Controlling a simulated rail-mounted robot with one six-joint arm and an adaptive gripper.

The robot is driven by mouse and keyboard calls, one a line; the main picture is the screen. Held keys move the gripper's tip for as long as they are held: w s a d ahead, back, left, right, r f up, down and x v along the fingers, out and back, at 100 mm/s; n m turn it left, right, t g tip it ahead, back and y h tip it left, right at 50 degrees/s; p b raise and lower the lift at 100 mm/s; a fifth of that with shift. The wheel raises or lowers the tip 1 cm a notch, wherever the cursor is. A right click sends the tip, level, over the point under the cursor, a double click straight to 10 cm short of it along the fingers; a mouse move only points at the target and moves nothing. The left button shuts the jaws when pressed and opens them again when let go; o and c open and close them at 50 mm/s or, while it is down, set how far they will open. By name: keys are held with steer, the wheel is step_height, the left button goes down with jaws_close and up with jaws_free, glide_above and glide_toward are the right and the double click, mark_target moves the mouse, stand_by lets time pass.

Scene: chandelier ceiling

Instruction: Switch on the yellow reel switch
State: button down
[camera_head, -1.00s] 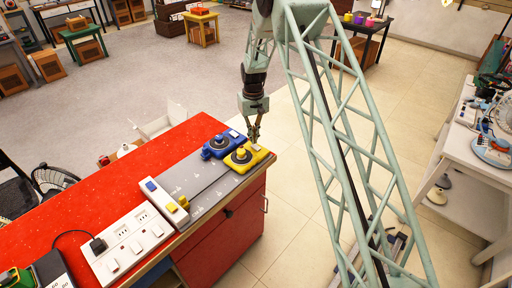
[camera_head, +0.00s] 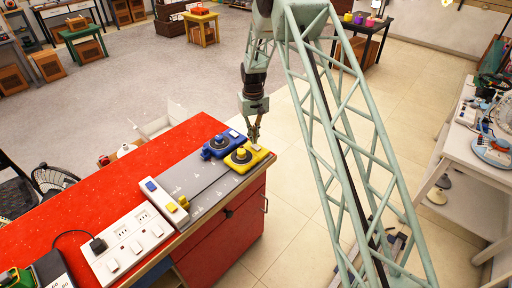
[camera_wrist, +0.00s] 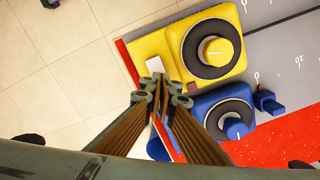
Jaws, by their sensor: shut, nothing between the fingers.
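The yellow reel (camera_head: 244,156) sits at the right end of the grey panel on the red bench, with a black ring and yellow knob on top. In the wrist view, the yellow reel (camera_wrist: 180,48) has a white rocker switch (camera_wrist: 155,66) at its near corner. My gripper (camera_head: 254,140) is shut and empty, pointing down over that end of the yellow reel. In the wrist view my gripper's fingertips (camera_wrist: 162,88) are right beside the white switch. Whether they touch it I cannot tell.
A blue reel (camera_head: 219,146) stands close beside the yellow one. A white power strip (camera_head: 165,199) with a yellow plug and a socket board (camera_head: 128,243) lie to the left. The bench edge is close on the right, with open floor (camera_head: 300,190) beyond.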

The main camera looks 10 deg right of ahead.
steer(key=shift+f+b, duration=0.6)
steer(key=shift+f, duration=0.55)
stand_by(1.4)
steer(key=shift+r, duration=0.1)
steer(key=shift+r+p, duration=0.85)
steer(key=shift+r, duration=2.6)
